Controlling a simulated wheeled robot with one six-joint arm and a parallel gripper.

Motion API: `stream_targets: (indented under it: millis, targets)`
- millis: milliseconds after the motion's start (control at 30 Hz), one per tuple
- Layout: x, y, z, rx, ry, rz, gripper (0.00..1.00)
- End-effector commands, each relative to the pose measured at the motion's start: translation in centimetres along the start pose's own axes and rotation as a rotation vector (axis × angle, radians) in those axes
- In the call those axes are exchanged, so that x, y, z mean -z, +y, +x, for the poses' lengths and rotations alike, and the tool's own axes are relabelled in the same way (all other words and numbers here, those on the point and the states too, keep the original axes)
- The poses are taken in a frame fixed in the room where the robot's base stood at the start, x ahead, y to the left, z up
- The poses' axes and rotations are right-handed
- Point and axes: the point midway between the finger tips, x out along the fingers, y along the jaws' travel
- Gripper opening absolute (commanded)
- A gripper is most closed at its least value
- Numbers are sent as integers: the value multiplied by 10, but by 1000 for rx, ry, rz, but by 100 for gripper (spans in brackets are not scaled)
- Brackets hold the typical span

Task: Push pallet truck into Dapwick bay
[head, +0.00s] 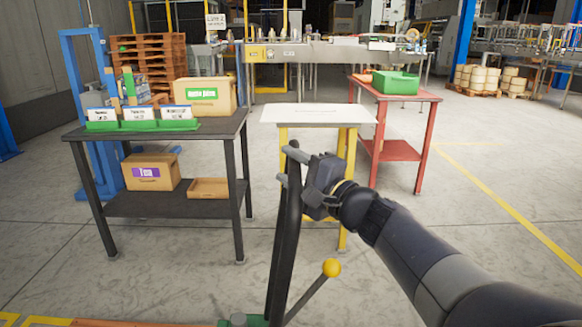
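The pallet truck shows at the bottom centre of the head view, with a black upright handle (291,222), a side lever with a yellow knob (332,268) and a bit of green body at the lower edge. Most of the truck is out of frame. My gripper (291,165) is at the top of the handle, its dark fingers pointing left and overlapping the handle in the picture. I cannot tell whether they are closed on it. No sign reading Dapwick is legible, so I cannot identify that bay.
A black table (215,126) with boxes stands ahead left, a white-topped yellow stand (318,114) straight ahead, and a red table (425,96) beyond it to the right. A yellow floor line (510,213) runs at right. Open floor lies left and right.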

Motion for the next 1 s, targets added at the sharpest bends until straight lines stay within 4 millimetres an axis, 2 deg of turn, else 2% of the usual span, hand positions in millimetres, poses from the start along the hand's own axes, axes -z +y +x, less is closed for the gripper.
stream_targets:
  millis: [233,367,733,1000]
  targets:
    - [-1,-3,0,5,-2,-1,45]
    - [-1,-4,-10,6,-2,-3,45]
    - [0,-3,-78,5,3,-3,45]
    - [0,-2,-105,3,1,0,45]
